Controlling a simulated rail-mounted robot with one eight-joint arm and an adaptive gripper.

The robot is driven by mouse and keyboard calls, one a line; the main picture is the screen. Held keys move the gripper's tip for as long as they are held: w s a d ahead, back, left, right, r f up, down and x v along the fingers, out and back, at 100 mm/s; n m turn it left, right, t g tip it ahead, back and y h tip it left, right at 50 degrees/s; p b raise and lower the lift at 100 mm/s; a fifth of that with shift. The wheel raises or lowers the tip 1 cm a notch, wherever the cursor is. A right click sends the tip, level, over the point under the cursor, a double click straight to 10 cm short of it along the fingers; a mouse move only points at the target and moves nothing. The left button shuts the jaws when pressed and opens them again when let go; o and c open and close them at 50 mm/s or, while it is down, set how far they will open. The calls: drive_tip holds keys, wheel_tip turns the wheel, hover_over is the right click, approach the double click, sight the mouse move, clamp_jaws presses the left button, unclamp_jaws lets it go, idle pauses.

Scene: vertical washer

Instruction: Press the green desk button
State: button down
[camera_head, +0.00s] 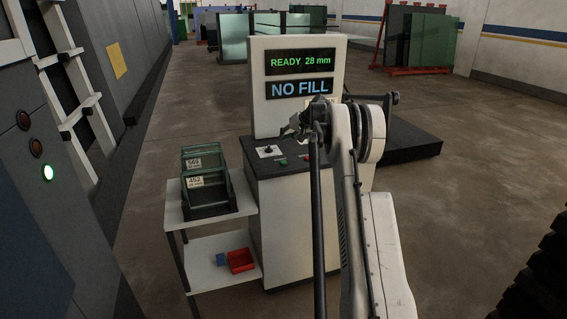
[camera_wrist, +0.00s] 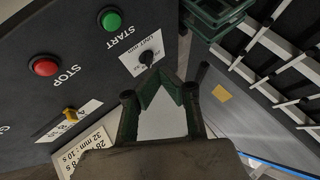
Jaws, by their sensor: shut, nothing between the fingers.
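The green desk button (camera_head: 283,161) is on the dark sloped desk of the white console in the head view. In the wrist view the green button (camera_wrist: 110,19) is at the upper left, by the label START, unobstructed. My gripper (camera_wrist: 158,76) is shut and empty; its tips appear near the black knob (camera_wrist: 148,58) marked mm, to the lower right of the green button. In the head view my gripper (camera_head: 290,130) is above the desk, partly hidden by my arm. I see no contact with the button.
A red STOP button (camera_wrist: 44,66) and a yellow selector (camera_wrist: 70,114) share the panel. The console screens (camera_head: 299,62) read READY 28 mm and NO FILL. A side table (camera_head: 174,216) with a green rack (camera_head: 208,209) stands left of the console.

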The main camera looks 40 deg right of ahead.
sight(284, 161)
wheel_tip(284, 161, down, 8)
drive_tip(key=b, duration=0.3)
drive_tip(key=shift+f+b, duration=0.3)
drive_tip(key=shift+f, duration=0.1)
drive_tip(key=shift+f, duration=0.15)
idle(1.2)
drive_tip(key=shift+f+b, duration=0.25)
drive_tip(key=shift+b, duration=0.25)
drive_tip(key=shift+f+b, duration=0.35)
drive_tip(key=shift+f, duration=0.15)
idle(0.7)
drive_tip(key=shift+r, duration=0.95)
drive_tip(key=shift+r+p, duration=0.9)
drive_tip(key=shift+r, duration=1.6)
